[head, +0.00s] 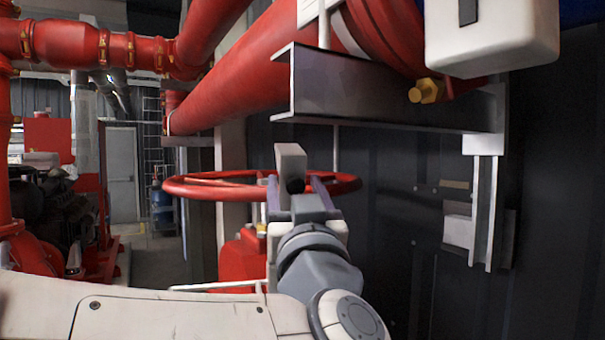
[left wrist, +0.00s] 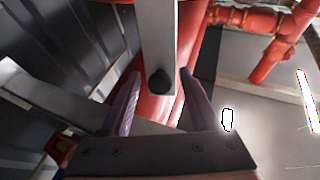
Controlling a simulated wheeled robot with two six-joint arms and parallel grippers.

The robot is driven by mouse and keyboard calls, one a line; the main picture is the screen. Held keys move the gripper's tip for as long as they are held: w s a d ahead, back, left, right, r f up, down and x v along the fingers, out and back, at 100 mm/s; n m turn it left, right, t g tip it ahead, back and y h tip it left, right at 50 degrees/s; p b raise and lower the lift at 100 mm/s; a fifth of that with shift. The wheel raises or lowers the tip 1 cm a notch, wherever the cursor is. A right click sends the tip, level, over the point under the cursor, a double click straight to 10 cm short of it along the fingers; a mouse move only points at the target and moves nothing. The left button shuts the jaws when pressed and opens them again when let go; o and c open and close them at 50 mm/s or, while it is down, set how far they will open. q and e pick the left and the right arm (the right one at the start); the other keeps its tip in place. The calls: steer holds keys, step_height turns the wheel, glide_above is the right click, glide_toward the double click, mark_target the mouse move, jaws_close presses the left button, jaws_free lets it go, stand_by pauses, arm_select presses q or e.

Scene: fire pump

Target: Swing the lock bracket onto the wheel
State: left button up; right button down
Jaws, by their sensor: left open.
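The red handwheel (head: 190,188) lies nearly level in the middle of the head view. The lock bracket (head: 291,163) looks like a flat grey bar with a dark round knob at its end. It stands up at the wheel's near side in that view; whether it touches the rim I cannot tell. My left gripper (head: 297,188) is open, with its purple fingers on either side of the bracket's end. In the left wrist view the bracket (left wrist: 157,40) comes down between the open fingers (left wrist: 161,82), with a gap on each side. My right gripper is not in view.
A grey steel channel beam (head: 385,95) and thick red pipes (head: 255,75) hang above the wheel. A dark wall (head: 400,240) with a light metal upright (head: 483,210) stands at the right. Red pump machinery (head: 90,220) and open floor lie at the left.

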arm_select(q)
steer(key=shift+p+x, duration=0.5)
steer(key=shift+x, duration=1.2)
jaws_close()
steer(key=w+r+g+p, duration=0.1)
steer(key=p, duration=0.4)
steer(key=w+r+g+p, duration=0.1)
steer(key=g+p, duration=0.1)
steer(key=p, duration=0.3)
steer(key=shift+w+a+r+g+h+p, duration=0.3)
steer(key=shift+w+a+h+p, duration=0.05)
steer(key=shift+a+h+p, duration=0.05)
steer(key=shift+w+f+g+p, duration=0.2)
steer(key=shift+g+p, duration=0.1)
steer(key=shift+p, duration=0.2)
